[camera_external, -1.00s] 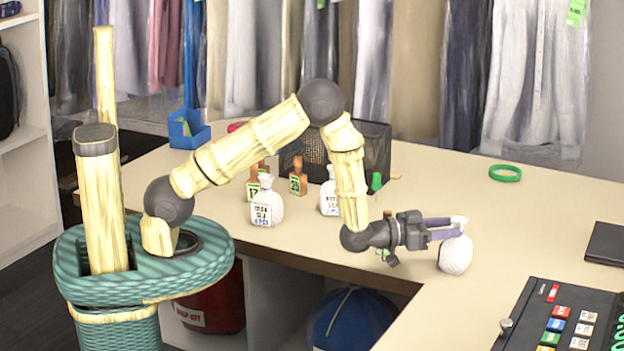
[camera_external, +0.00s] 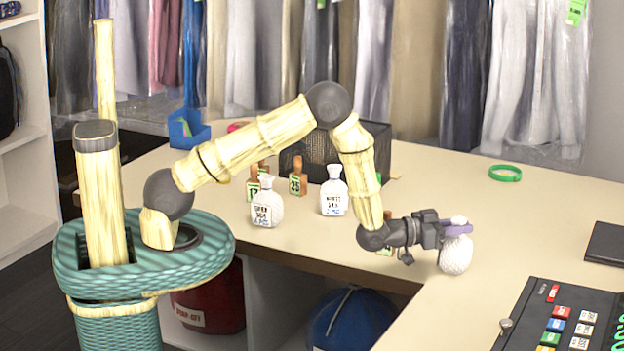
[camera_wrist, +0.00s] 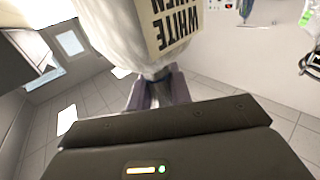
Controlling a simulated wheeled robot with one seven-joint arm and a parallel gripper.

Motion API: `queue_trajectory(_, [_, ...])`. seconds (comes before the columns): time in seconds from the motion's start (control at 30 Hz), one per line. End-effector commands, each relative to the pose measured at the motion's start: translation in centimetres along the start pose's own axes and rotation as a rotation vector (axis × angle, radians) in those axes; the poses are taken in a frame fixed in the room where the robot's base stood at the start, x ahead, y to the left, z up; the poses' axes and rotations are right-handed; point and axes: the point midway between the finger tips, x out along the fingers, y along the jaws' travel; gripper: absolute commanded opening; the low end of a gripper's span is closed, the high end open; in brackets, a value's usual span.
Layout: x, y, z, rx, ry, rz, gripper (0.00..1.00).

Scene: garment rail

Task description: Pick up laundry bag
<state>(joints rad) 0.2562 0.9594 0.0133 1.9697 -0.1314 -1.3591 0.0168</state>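The laundry bag is a small, rounded white pouch (camera_external: 456,255) with a narrow neck, on the counter right of my arm. My gripper (camera_external: 458,228) reaches it from the left, with its purple fingers around the neck. The knobbed top shows just above the fingers. In the wrist view the bag (camera_wrist: 118,30) fills the top, with a tan label reading "WHITE" and a partly cut-off word. There the fingers (camera_wrist: 158,92) lie on both sides of the neck and look closed on it. The bag's base appears at counter level; any gap beneath is hard to tell.
Two similar white labelled bags (camera_external: 267,207) (camera_external: 334,192) stand left on the counter (camera_external: 500,215), near numbered wooden tags (camera_external: 298,180) and a black mesh basket (camera_external: 372,140). A green ring (camera_external: 505,173) lies behind. A black keypad panel (camera_external: 560,320) is at front right.

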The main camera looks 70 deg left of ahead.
Motion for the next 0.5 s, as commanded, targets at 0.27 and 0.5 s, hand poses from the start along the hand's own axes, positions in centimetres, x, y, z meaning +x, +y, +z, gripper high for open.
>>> queue_trajectory(0.27, [0.01,0.02,-0.06,0.0,0.001,0.001,0.0])
queue_trajectory(0.5, [0.03,0.02,-0.3,0.0,0.002,0.0,0.0])
